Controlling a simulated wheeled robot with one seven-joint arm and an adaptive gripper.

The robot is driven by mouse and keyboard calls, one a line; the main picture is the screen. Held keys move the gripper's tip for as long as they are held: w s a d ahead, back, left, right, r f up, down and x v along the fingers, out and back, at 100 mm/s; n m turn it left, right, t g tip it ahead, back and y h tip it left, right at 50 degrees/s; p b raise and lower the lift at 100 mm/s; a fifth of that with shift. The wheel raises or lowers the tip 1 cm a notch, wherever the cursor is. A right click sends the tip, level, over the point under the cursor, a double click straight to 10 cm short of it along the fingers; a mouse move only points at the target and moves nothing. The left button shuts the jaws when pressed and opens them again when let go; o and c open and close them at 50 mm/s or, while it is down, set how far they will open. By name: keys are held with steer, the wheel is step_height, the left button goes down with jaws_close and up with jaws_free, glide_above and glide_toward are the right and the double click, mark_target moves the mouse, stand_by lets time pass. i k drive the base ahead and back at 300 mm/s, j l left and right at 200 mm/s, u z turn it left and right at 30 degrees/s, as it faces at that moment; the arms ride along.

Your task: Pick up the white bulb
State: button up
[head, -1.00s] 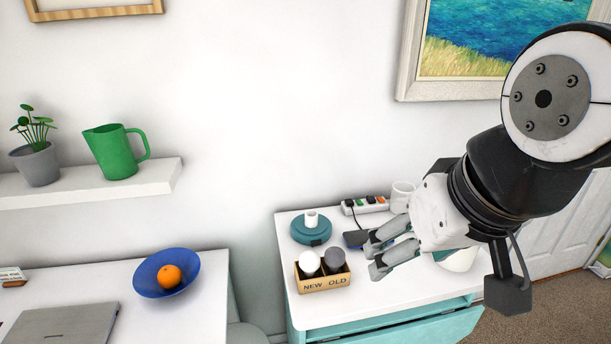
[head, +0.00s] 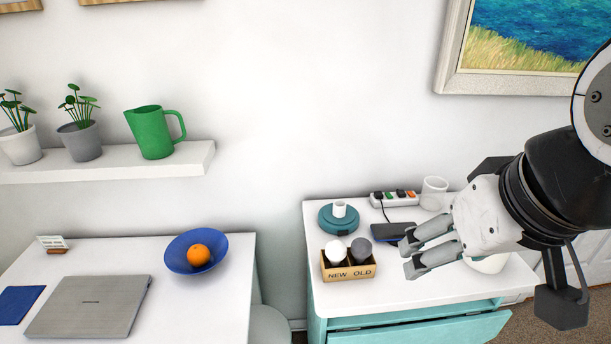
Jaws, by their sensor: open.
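The white bulb (head: 335,250) sits in the left compartment, above the word NEW, of a small wooden box (head: 348,271) on the white-topped cabinet. A grey bulb (head: 361,249) sits beside it, above the word OLD. My gripper (head: 407,256) is to the right of the box, above the cabinet top, with its fingers pointing left. The fingers are apart, with nothing between them. They are clear of both bulbs in the picture.
A teal round base (head: 339,217) with a white top piece stands behind the box. A dark phone (head: 393,231), a power strip (head: 394,198) and a white mug (head: 434,193) are behind my gripper. A teal drawer (head: 425,331) stands open in front.

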mark_target(335, 249)
steer(key=i+j+z, duration=0.1)
steer(key=z, duration=0.25)
steer(key=i+j+z, duration=0.15)
steer(key=z, duration=0.2)
steer(key=i+j+z, duration=0.15)
steer(key=z, duration=0.2)
